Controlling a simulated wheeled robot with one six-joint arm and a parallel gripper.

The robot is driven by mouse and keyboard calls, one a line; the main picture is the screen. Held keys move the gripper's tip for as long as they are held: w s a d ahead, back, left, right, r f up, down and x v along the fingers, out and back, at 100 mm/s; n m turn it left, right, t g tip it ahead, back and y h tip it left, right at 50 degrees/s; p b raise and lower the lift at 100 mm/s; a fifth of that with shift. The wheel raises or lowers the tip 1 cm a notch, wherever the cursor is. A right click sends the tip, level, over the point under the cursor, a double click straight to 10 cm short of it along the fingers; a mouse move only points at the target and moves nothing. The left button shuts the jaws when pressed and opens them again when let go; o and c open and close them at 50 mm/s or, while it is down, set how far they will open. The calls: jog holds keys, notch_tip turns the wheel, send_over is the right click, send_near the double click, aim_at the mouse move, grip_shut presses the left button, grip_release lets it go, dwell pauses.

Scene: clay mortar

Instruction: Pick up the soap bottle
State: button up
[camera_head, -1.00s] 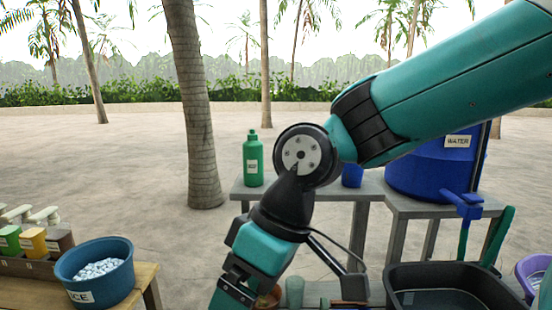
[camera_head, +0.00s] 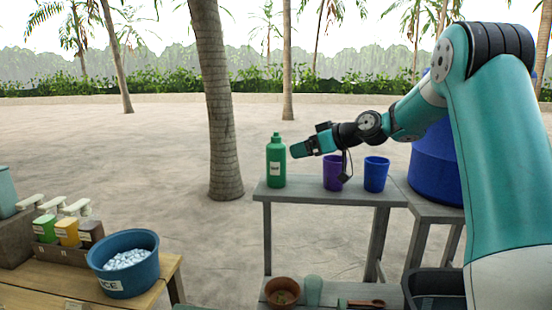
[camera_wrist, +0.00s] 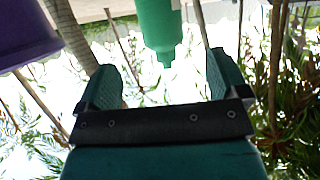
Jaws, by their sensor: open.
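The green soap bottle (camera_head: 276,168) with a white label stands upright at the left end of the grey table. My gripper (camera_head: 295,150) is just right of it in the head view, roughly level with its upper part and pointing toward it. In the wrist view the picture is upside down, and the bottle (camera_wrist: 158,25) hangs from the top edge with its cap down. My gripper's two fingers (camera_wrist: 163,62) are spread apart there, with the bottle's cap in line with the gap. The gripper is open and holds nothing. How far the bottle is from the fingers is hard to tell.
A purple cup (camera_head: 332,178) stands beneath my arm, beside a blue cup (camera_head: 376,175). A blue water barrel (camera_head: 435,170) is partly hidden behind my arm. A brown bowl (camera_head: 282,291) is on the lower shelf. A blue ice tub (camera_head: 112,275) stands at the left.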

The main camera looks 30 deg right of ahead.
aim_at(285, 151)
jog(key=p+x, duration=0.2)
jog(key=x, duration=0.3)
jog(key=shift+w, duration=0.15)
jog(key=p+x, duration=0.4)
jog(key=shift+w+a, duration=0.2)
jog(key=shift+a, duration=0.05)
jog(key=shift+w+a+f, duration=0.15)
jog(key=shift+w+f, duration=0.1)
jog(key=shift+w, duration=0.1)
jog(key=shift+c, duration=0.2)
jog(key=c, duration=1.1)
jog(key=shift+c, duration=0.5)
jog(key=shift+r, duration=0.15)
